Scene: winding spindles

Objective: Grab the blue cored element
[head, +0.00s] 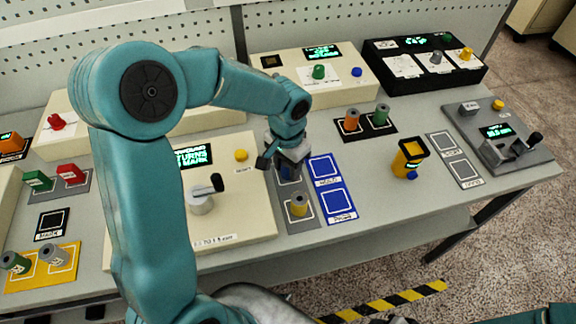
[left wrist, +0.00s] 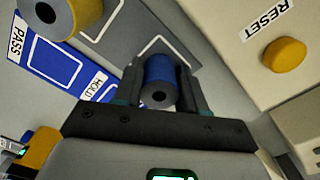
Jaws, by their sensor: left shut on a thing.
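My left gripper (head: 288,168) is over the grey strip between the cream winding console and the blue pads. In the left wrist view, its two dark fingers (left wrist: 160,88) are shut on the blue cored element (left wrist: 160,70), one on each side. The element's dark core hole faces the camera. In the head view the gripper mostly hides the element. I cannot tell whether it still touches the strip. My right gripper is not in view.
A yellow cored element (head: 298,206) stands close in front of the held one. Blue pads (head: 337,200) lie to the right. The console's crank (head: 203,195) and yellow reset button (head: 241,155) are left. A yellow device (head: 409,157) stands further right.

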